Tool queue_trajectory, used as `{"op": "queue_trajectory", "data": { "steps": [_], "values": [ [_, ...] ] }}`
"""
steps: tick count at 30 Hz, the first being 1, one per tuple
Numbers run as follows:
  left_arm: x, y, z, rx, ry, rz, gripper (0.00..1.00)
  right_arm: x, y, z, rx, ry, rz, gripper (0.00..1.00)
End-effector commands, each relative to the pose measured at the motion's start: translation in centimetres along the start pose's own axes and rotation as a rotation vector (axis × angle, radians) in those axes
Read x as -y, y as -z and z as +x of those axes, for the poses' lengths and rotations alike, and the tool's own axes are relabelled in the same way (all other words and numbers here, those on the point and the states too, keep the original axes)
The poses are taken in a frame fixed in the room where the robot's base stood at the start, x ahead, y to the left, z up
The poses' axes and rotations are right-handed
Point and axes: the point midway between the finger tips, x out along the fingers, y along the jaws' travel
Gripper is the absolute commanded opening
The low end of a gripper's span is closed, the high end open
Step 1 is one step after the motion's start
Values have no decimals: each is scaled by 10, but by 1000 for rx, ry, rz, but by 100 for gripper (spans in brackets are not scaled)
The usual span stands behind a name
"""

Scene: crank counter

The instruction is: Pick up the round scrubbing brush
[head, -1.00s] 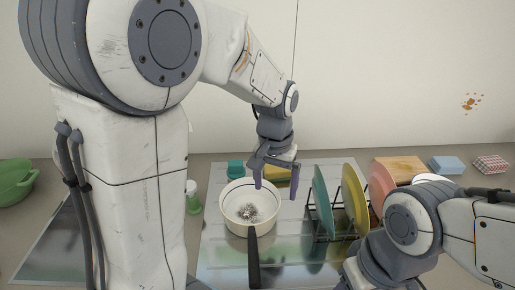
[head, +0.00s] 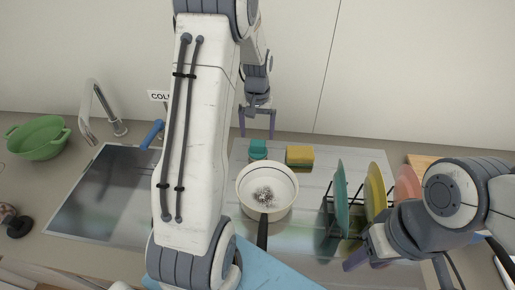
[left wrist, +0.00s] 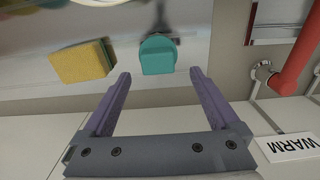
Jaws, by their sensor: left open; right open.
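A teal thing with a rounded end (head: 258,149) stands behind the white pan; it looks like the round scrubbing brush, but its bristles do not show. In the left wrist view the teal thing (left wrist: 158,54) lies just beyond my open fingertips, between their lines and apart from them. My left gripper (head: 257,122) is open and empty, above and behind it in the head view; its fingers also show in the left wrist view (left wrist: 160,82). My right gripper (head: 368,262) is low in front of the plate rack, partly hidden by its own arm, and holds nothing visible.
A yellow-green sponge (head: 299,156) lies right of the teal thing. The white pan (head: 244,186), with a steel scourer (head: 264,195) in it, stands in front. Plates (head: 375,190) stand in a rack at right. A sink (head: 105,200) and taps (head: 96,110) are at left.

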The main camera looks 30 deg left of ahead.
Motion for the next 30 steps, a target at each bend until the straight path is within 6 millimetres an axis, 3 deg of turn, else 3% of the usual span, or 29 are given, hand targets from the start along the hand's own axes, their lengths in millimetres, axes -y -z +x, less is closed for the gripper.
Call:
{"op": "queue_trajectory", "data": {
  "steps": [12,21,27,28,29,30],
  "values": [
    [-2,-6,49,2,0,-2,95,1,1,-18,0,0,1,50],
    [-1,-5,55,-1,0,-3,95,1,1,-18,0,0,1,50],
    [0,-5,54,-1,0,-3,23,1,1,-18,0,0,1,50],
    [0,-5,54,-1,0,-3,23,1,1,-18,0,0,1,50],
    [0,-5,54,-1,0,-3,7,1,1,-18,0,0,1,50],
    [0,-5,54,-1,0,-3,0,1,1,-18,0,0,1,50]
  ]
}}
